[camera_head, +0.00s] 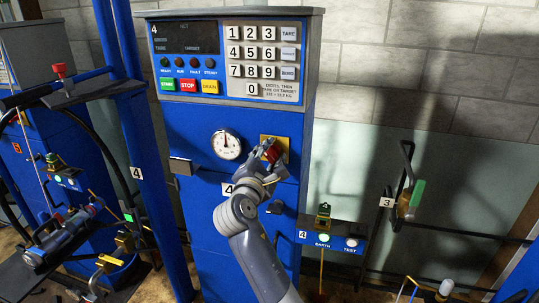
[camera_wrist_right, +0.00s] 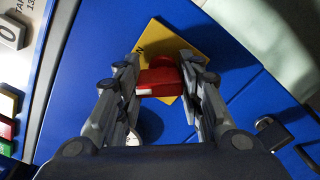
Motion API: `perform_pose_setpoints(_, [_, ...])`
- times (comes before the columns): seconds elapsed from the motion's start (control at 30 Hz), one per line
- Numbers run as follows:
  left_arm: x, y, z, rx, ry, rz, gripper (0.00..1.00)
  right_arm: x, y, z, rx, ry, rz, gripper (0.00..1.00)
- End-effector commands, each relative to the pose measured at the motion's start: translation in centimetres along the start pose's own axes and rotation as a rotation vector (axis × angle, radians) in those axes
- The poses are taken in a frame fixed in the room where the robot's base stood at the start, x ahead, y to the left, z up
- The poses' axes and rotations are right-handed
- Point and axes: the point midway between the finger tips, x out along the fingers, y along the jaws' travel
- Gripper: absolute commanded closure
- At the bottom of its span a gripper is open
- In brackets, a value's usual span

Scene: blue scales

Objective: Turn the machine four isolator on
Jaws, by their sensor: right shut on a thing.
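The machine four isolator is a red handle (camera_head: 271,153) on a yellow plate (camera_head: 283,142) on the front of the blue cabinet marked 4 (camera_head: 190,129). In the right wrist view the red handle (camera_wrist_right: 158,80) lies between the fingers, with the yellow plate (camera_wrist_right: 178,42) behind it. My right gripper (camera_head: 266,158) is shut on the handle; its fingers (camera_wrist_right: 164,82) touch it from both sides and hide part of it. My left gripper is not in view.
Above the isolator is a keypad panel (camera_head: 264,63) with a dark display (camera_head: 186,36). A round gauge (camera_head: 226,145) sits left of the isolator. An earth/test box (camera_head: 330,238) stands lower right.

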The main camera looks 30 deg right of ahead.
Motion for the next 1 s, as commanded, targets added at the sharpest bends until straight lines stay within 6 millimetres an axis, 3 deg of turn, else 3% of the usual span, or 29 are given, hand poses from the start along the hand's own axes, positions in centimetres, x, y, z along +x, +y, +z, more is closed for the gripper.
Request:
perform_pose_setpoints(0.5, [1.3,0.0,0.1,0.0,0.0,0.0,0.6,0.0,-0.2,0.0,0.46,0.0,-0.002,0.89])
perform_pose_setpoints(1.0, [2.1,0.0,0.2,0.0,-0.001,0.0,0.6,0.0,-0.1,0.1,0.671,0.0,-0.001,0.89])
